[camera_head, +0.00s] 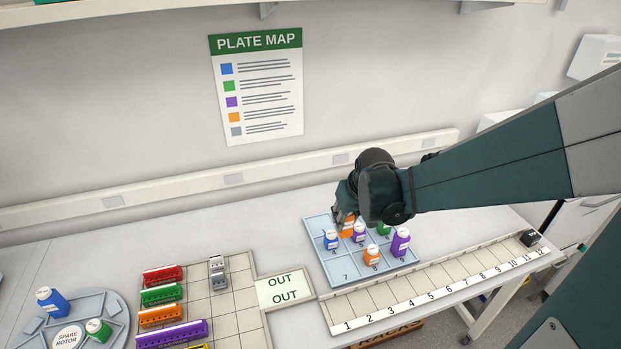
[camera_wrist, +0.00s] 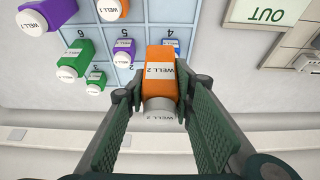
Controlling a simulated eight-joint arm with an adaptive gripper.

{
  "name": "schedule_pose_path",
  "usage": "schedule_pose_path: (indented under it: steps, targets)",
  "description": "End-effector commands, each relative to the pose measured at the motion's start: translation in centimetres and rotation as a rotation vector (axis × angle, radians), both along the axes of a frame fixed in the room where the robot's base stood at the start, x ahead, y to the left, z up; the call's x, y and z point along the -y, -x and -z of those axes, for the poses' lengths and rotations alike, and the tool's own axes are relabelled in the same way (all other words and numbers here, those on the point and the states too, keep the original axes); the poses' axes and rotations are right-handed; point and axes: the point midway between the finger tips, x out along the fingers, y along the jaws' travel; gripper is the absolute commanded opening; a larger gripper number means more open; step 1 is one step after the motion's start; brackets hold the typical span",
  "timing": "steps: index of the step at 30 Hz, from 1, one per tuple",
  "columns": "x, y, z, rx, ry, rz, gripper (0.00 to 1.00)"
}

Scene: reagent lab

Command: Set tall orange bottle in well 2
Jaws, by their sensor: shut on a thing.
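A tall orange bottle (camera_wrist: 161,70) with a white cap and a "WELL 2" label is between the fingers of my gripper (camera_wrist: 163,108), which is shut on it. In the head view the orange bottle (camera_head: 347,228) is partly hidden by my gripper (camera_head: 346,217) at the back of the light blue numbered tray (camera_head: 345,281). I cannot tell whether its base touches the tray. Well 2 is mostly hidden in the head view; in the wrist view a "2" shows just left of the bottle.
The tray also holds a blue bottle (camera_head: 331,240), a small purple bottle (camera_head: 359,234), a short orange bottle (camera_head: 372,256), a tall purple bottle (camera_head: 400,243) and a green bottle (camera_head: 383,228). A numbered strip (camera_head: 440,294) lies in front; an OUT board (camera_head: 284,290) is at left.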

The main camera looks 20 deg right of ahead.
Motion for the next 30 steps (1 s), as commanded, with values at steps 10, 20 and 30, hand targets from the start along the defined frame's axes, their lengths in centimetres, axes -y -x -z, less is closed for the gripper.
schedule_pose_path:
  steps: [10, 20, 30]
  targets:
    - [2.8, -6.0, -0.5, 0.0, 0.0, -0.002, 0.13]
    - [5.7, -11.2, -0.2, 0.0, -0.002, -0.004, 0.13]
    - [7.9, -14.9, 0.5, 0.0, -0.001, -0.006, 0.13]
